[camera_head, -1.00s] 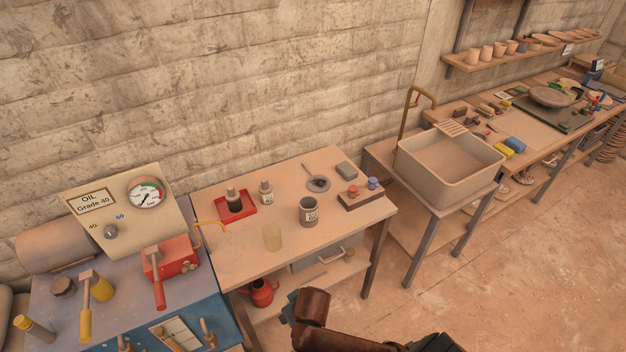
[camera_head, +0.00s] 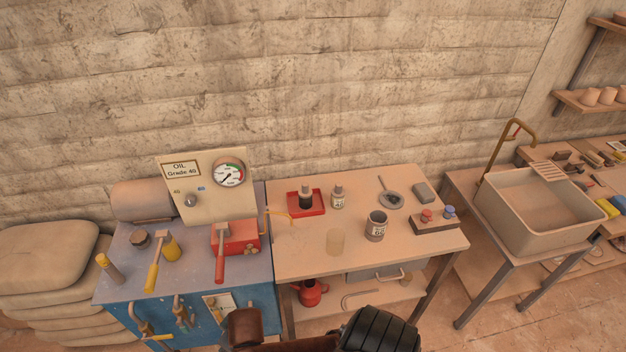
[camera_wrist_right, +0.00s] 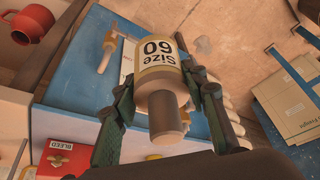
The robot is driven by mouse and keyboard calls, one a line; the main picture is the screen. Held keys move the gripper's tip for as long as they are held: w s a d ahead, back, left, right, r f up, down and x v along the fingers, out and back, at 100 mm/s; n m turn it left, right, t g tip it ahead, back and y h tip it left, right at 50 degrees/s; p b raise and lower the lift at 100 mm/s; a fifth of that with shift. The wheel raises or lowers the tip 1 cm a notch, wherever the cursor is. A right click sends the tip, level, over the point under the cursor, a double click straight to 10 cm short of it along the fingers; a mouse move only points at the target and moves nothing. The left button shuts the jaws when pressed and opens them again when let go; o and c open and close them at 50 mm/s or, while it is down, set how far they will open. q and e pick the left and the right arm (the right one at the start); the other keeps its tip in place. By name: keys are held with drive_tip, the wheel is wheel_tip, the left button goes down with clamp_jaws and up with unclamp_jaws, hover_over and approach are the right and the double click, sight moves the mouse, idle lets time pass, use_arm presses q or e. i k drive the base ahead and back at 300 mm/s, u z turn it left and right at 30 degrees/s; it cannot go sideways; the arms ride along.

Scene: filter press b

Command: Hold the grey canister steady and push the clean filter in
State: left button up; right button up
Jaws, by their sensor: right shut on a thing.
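In the right wrist view my right gripper (camera_wrist_right: 162,80) is shut on a tan cylinder labelled Size 60 (camera_wrist_right: 158,55). A narrower brown-grey stem (camera_wrist_right: 167,115) on this cylinder points toward the camera. The held cylinder appears above the blue bench area, away from the canister. My left gripper is not seen.
A red tray (camera_head: 318,210) with a dark jar, another bottle (camera_head: 338,197), a dark dish (camera_head: 390,200) and a block with red and blue knobs (camera_head: 435,221) share the table. The blue bench (camera_head: 120,285) with a gauge panel is left, a sink (camera_head: 545,205) right.

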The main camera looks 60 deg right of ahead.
sight(374, 235)
drive_tip(key=u, duration=1.4)
drive_tip(key=k, duration=2.05)
drive_tip(key=z, duration=1.9)
